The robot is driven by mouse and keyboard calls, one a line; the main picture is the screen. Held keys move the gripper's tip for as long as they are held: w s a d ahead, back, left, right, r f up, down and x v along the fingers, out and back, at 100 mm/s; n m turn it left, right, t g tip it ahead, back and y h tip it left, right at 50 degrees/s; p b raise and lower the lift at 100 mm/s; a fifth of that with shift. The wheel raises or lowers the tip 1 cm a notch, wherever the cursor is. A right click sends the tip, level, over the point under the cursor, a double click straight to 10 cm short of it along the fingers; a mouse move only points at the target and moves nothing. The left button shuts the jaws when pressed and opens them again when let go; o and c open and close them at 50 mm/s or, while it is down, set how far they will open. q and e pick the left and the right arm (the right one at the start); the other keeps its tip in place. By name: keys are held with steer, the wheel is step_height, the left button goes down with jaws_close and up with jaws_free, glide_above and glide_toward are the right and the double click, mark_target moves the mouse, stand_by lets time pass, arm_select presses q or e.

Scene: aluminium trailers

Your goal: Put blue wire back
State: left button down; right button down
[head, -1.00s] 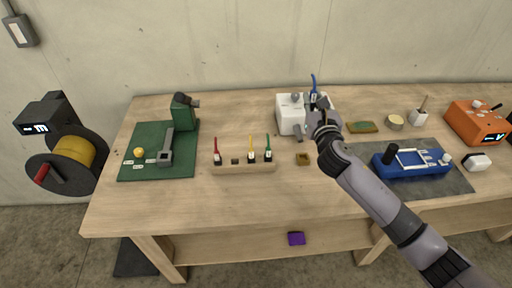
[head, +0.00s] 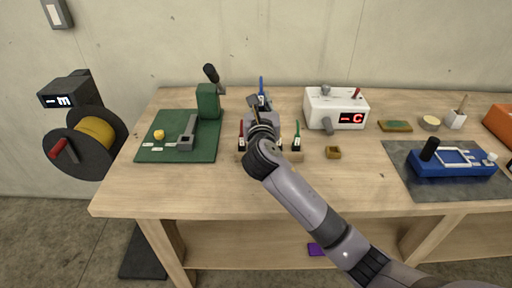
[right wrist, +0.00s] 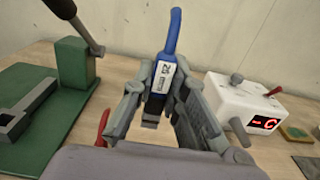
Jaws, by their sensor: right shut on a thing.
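The blue wire (right wrist: 172,38) stands upright in the jaws of my right gripper (head: 259,106). In the right wrist view the jaws (right wrist: 160,95) are shut on its dark body, which carries a white label. The wire's blue top (head: 262,83) also shows in the head view. My right gripper is above and in front of the wooden wire rack (head: 289,157) and hides its middle. The red wire (head: 241,131) and green wire (head: 297,135) stand in the rack on either side of my gripper. The yellow wire is hidden. My left gripper is not in view.
A white box with a red display (head: 335,108) stands right of the rack, and a small brown block (head: 333,152) lies before it. A green mat (head: 160,146) with a green press (head: 207,101) is to the left. A blue device (head: 450,163) lies at the right.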

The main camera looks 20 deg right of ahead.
step_height(320, 180, down, 10)
steer(key=shift+r+b, duration=0.2)
steer(key=shift+b, duration=0.3)
step_height(320, 180, down, 4)
steer(key=shift+b, duration=0.35)
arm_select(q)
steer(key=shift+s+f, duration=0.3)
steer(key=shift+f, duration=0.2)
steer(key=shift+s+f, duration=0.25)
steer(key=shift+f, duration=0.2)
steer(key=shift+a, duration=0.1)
arm_select(e)
steer(key=shift+f, duration=0.1)
steer(key=c, duration=1.6)
jaws_free()
steer(key=shift+f, duration=0.1)
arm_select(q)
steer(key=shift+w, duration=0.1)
